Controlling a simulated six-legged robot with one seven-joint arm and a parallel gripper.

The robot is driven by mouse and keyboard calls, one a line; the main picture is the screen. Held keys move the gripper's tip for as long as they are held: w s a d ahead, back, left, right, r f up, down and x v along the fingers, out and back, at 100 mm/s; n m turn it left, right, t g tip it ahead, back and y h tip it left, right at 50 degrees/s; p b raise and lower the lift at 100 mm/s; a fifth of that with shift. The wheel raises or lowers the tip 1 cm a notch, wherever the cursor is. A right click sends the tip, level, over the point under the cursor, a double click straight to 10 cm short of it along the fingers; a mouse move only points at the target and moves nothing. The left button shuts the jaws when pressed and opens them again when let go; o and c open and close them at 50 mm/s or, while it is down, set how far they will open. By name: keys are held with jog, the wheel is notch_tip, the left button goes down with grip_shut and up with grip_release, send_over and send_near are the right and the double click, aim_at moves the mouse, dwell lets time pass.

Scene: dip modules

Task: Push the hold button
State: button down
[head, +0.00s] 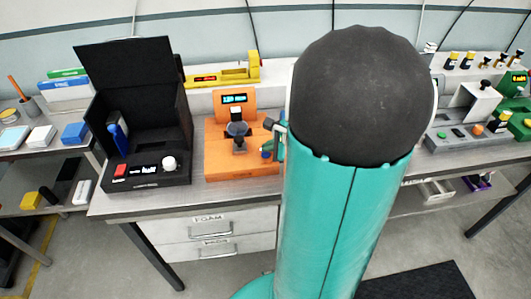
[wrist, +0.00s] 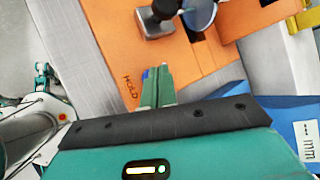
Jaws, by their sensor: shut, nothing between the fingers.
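The orange device (head: 215,155) stands on the bench, with a small display (head: 235,99) on its raised back panel. A blue button (head: 265,154) shows at its right side in the head view, beside my gripper (head: 278,147). In the wrist view, the orange base (wrist: 200,62) carries the label HOLD (wrist: 130,92). A bit of blue, probably the hold button (wrist: 146,73), shows at the left of my fingertips (wrist: 158,75), mostly hidden behind them. My fingers are shut and empty, right over or beside the button. I cannot tell whether they touch it.
A grey metal post (wrist: 155,22) and a round glass part (wrist: 199,12) stand on the orange base. A black open box (head: 148,178) is left of it. A yellow tool (head: 225,72) lies behind. A blue part marked mm (wrist: 295,125) is close by my wrist.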

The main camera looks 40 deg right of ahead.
aim_at(269, 155)
jog(key=shift+r, duration=3)
